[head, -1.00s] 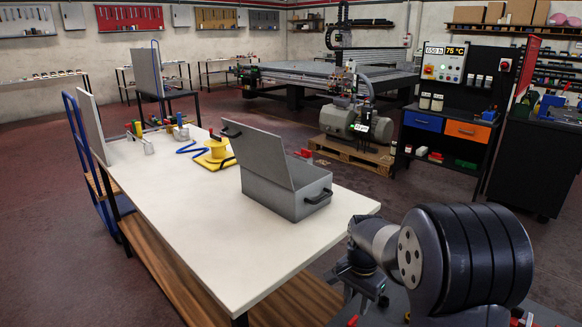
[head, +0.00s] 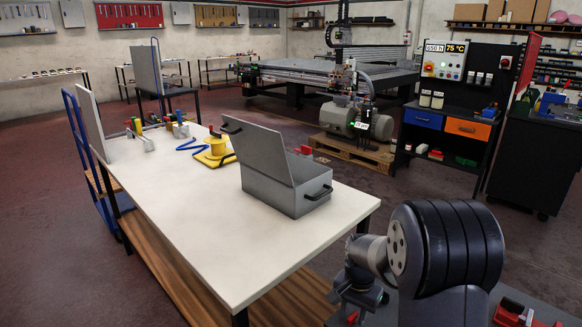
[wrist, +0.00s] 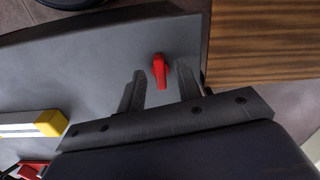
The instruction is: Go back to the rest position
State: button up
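My gripper (wrist: 160,68) is open in the wrist view, its two dark fingers apart and pointing down at a grey surface. A small red piece (wrist: 160,72) shows between and beyond the fingertips; I cannot tell whether they touch it, but they are not closed on it. In the head view my arm bends at the lower right, and my gripper (head: 356,290) hangs beside the near right corner of the white table (head: 290,245), over a grey deck. Its fingertips are hard to make out there.
An open grey case (head: 290,195) stands on the white table, with a yellow spool (head: 217,147) behind it. A yellow-ended tool (wrist: 45,124) lies on the grey surface left of the fingers. Red parts (head: 515,312) lie at the lower right. Open floor lies beyond the table.

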jog(key=n, duration=0.4)
jog(key=n+b, duration=0.1)
jog(key=n, duration=0.7)
jog(key=shift+b, duration=0.4)
jog(key=n+b, duration=0.1)
jog(key=n, duration=0.2)
jog(key=shift+n, duration=0.4)
jog(key=shift+r, duration=1.3)
